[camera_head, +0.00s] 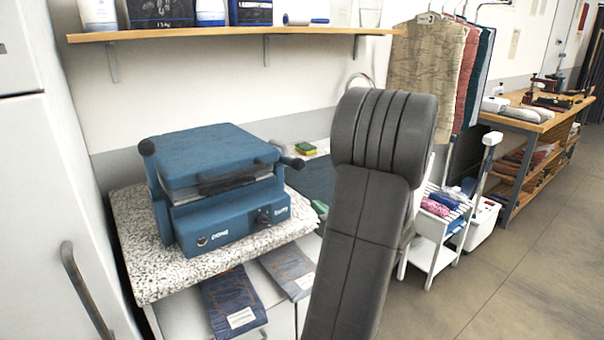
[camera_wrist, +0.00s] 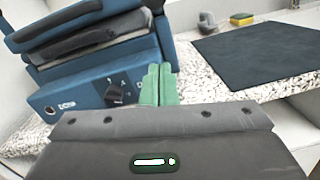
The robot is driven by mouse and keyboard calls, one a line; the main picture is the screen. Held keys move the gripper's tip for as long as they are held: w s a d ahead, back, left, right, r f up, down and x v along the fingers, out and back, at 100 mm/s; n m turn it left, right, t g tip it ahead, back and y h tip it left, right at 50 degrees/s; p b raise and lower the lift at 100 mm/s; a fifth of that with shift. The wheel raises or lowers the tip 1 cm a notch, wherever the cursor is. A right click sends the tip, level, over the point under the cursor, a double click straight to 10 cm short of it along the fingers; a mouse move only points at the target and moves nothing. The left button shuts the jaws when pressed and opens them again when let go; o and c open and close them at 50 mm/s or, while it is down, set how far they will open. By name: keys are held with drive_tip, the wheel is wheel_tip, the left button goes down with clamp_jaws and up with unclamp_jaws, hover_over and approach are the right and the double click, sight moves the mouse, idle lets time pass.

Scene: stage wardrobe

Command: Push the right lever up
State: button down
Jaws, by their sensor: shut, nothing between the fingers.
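A blue press (camera_head: 215,180) with a closed lid sits on a speckled counter; it also shows in the wrist view (camera_wrist: 75,85). Its right lever (camera_head: 292,162) ends in a dark knob and sits lower than the left lever (camera_head: 147,147). In the wrist view a dark knob (camera_wrist: 155,7) shows at the top of the press's right side. My gripper (camera_wrist: 157,75) has green fingers, shut and empty, in front of the press's right front corner by the dial (camera_wrist: 116,92). In the head view only a bit of green (camera_head: 319,208) shows beside my arm, which hides the rest.
The speckled counter (camera_head: 130,215) bears a dark mat (camera_wrist: 255,50) and a sponge (camera_wrist: 241,18) right of the press. A wooden shelf (camera_head: 230,34) hangs above. A white cart (camera_head: 432,255), hanging clothes (camera_head: 430,70) and a workbench (camera_head: 540,120) stand right. Floor there is open.

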drive_tip(key=shift+a, duration=0.15)
drive_tip(key=p, duration=0.2)
approach(286, 161)
drive_tip(key=w, duration=0.1)
drive_tip(key=w+a+f, duration=0.1)
drive_tip(key=w+f, duration=0.1)
drive_tip(key=w, duration=0.1)
drive_tip(key=shift+w+a+f, duration=0.1)
drive_tip(key=shift+a, duration=0.2)
drive_tip(key=shift+p, duration=0.3)
